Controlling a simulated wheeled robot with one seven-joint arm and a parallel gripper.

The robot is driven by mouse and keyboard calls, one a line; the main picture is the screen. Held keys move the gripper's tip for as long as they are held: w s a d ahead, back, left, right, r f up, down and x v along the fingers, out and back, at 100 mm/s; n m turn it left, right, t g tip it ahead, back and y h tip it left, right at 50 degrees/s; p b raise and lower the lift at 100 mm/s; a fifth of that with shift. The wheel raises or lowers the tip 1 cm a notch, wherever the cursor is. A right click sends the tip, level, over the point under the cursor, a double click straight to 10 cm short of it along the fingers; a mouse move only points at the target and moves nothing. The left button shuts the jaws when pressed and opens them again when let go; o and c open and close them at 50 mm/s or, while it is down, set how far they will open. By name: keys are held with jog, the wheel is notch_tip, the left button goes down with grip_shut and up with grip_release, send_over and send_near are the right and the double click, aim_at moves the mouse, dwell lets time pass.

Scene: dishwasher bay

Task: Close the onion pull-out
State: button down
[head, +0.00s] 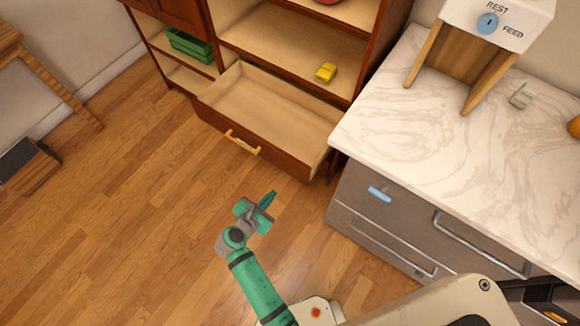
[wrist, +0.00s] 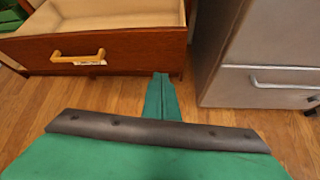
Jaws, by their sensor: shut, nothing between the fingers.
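The pull-out (head: 262,137) is a wooden drawer, open and empty, low in the brown cabinet in the head view. Its front carries a yellow bar handle (head: 242,142) with a small white label below it. In the wrist view the drawer front (wrist: 130,52) and handle (wrist: 78,58) show at upper left. My green gripper (head: 267,201) is shut and empty. It is in front of the drawer, apart from it, toward the front's right end. In the wrist view its fingertips (wrist: 161,82) appear just below the drawer front's right end. The label cannot be read.
A grey counter unit with drawers (head: 385,225) and a marble top (head: 450,120) stands right of the cabinet. A wooden table (head: 50,75) is at left. The floor (head: 130,200) before the drawer is clear.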

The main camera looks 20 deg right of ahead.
notch_tip(320, 180, up, 2)
jog(key=w+n+h, duration=0.1)
jog(key=w+h, duration=0.1)
jog(key=w, duration=0.1)
send_near(295, 162)
jog(key=shift+g, duration=0.3)
jog(key=x, duration=0.5)
jog(key=shift+a+f, duration=0.2)
jog(key=shift+f, duration=0.15)
jog(key=shift+w+d, duration=0.25)
jog(key=shift+d, duration=0.2)
jog(key=shift+w, duration=0.1)
jog(key=shift+w, duration=0.1)
